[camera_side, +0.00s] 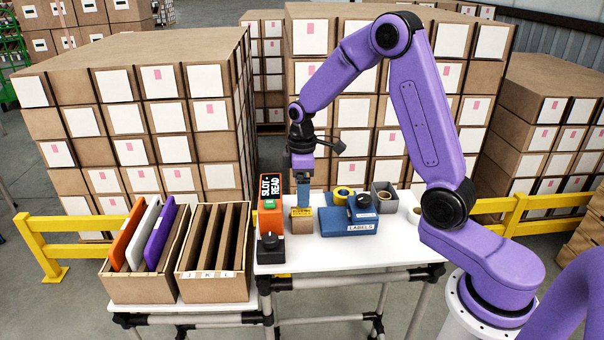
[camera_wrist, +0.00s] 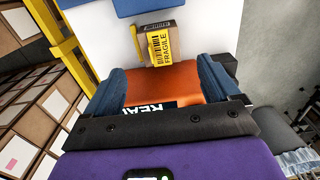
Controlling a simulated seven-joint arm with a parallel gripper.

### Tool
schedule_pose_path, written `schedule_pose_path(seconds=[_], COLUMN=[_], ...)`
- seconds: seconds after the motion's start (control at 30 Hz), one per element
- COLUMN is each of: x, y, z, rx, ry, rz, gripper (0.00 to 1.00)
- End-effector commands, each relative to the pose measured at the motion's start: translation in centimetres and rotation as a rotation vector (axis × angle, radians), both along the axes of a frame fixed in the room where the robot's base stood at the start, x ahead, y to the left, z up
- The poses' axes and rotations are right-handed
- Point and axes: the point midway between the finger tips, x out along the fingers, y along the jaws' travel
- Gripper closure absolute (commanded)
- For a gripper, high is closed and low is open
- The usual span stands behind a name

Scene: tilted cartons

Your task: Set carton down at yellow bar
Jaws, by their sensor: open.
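A small brown carton (camera_side: 301,225) with a yellow label stands on the white table, just right of the orange slot reader. In the wrist view the carton (camera_wrist: 172,26) looks turned at an angle, and its label reads FRAGILE. A thin yellow strip (camera_wrist: 137,38) shows along its left side there; I cannot tell whether it is apart from the carton. My gripper (camera_side: 303,203) points down close above the carton. In the wrist view my blue-fingered gripper (camera_wrist: 165,75) is open and empty, with the carton beyond the fingertips. The carton's lower part is hidden there.
The orange slot reader (camera_side: 270,218) stands close left. Two divider boxes (camera_side: 140,285) (camera_side: 213,287) are at the left. The table's right front (camera_side: 390,250) is clear.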

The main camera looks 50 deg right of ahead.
Motion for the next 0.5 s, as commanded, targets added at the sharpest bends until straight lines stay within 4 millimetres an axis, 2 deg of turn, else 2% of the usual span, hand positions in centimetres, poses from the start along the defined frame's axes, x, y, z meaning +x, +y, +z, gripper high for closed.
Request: schedule_pose_path(seconds=[0.03, 0.2, 0.5], x=[0.1, 0.0, -0.1], y=[0.0, 0.0, 0.2], z=[1.0, 3.2, 4.2], rx=[0.000, 0.000, 0.000], ry=[-0.006, -0.003, 0.000], rz=[0.000, 0.000, 0.002], gripper=[0.11, 0.11, 0.11])
